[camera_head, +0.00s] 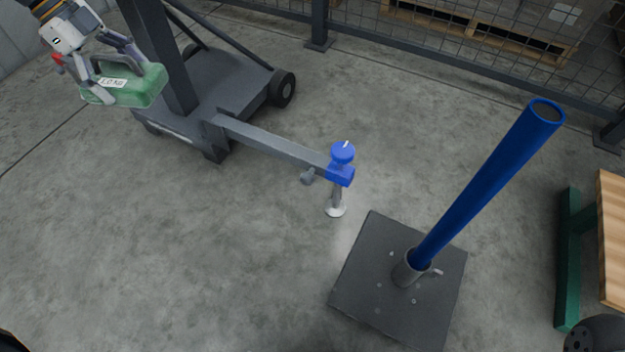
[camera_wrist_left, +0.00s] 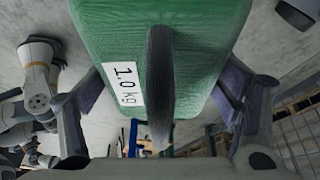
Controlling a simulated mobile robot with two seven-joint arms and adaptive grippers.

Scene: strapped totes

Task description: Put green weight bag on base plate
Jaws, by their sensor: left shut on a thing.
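The green weight bag (camera_head: 140,88) has a white label reading 1.0 kg and is held in the air at the upper left of the head view. My left gripper (camera_head: 103,88) is shut on it. In the left wrist view the green bag (camera_wrist_left: 205,45) fills the upper middle, with a dark strap across it and a finger on each side. The dark square base plate (camera_head: 360,290) lies on the floor at the lower right. A tilted blue pole (camera_head: 485,185) stands in its socket. The bag is far from the plate. My right gripper is not in view.
A wheeled grey stand (camera_head: 215,85) has a low arm reaching right to a blue clamp (camera_head: 341,172), between bag and plate. A mesh fence (camera_head: 450,60) runs along the back. A wooden-topped bench (camera_head: 613,240) is at right. Bare floor lies at lower left.

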